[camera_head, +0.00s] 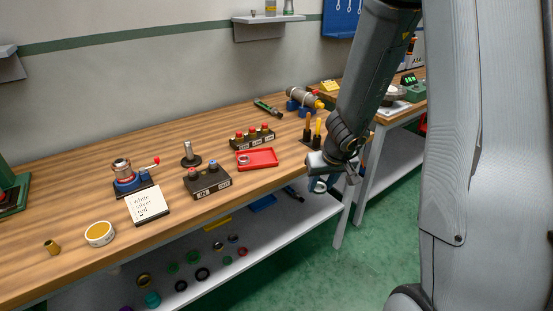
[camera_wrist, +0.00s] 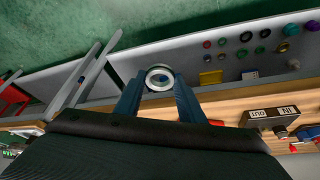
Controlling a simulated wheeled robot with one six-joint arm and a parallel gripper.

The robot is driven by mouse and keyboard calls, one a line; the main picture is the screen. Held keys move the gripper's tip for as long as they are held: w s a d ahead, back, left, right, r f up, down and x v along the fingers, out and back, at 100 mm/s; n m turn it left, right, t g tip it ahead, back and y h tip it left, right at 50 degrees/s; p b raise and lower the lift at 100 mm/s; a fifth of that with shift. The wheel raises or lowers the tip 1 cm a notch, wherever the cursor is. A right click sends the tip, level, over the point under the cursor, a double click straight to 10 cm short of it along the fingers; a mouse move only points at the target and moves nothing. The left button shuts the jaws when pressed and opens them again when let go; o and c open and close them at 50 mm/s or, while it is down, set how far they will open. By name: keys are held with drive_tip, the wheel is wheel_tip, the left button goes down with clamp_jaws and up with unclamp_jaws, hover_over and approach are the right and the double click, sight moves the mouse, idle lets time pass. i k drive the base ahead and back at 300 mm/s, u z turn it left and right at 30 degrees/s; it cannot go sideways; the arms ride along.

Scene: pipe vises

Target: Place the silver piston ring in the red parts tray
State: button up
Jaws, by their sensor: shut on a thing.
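My gripper (camera_head: 325,184) hangs past the front edge of the workbench, to the right of the red parts tray (camera_head: 265,163). In the wrist view its two blue fingers (camera_wrist: 160,92) are shut on the silver piston ring (camera_wrist: 160,77), which sits at the fingertips. The ring also shows as a small pale ring in the head view (camera_head: 319,187). The red tray lies flat on the bench, and a small pale ring-like thing (camera_head: 244,159) is in its left part.
Dark blocks with coloured knobs stand behind (camera_head: 252,137) and left (camera_head: 208,182) of the tray. Orange-handled tools in a holder (camera_head: 311,133) stand between tray and arm. A lower shelf (camera_head: 285,220) holds several coloured rings. Green floor is open in front.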

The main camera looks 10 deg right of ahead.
sight(267, 158)
drive_tip(key=z, duration=1.9)
drive_tip(key=i, duration=1.55)
drive_tip(key=u, duration=2.8)
drive_tip(key=i, duration=0.5)
drive_tip(key=z, duration=0.05)
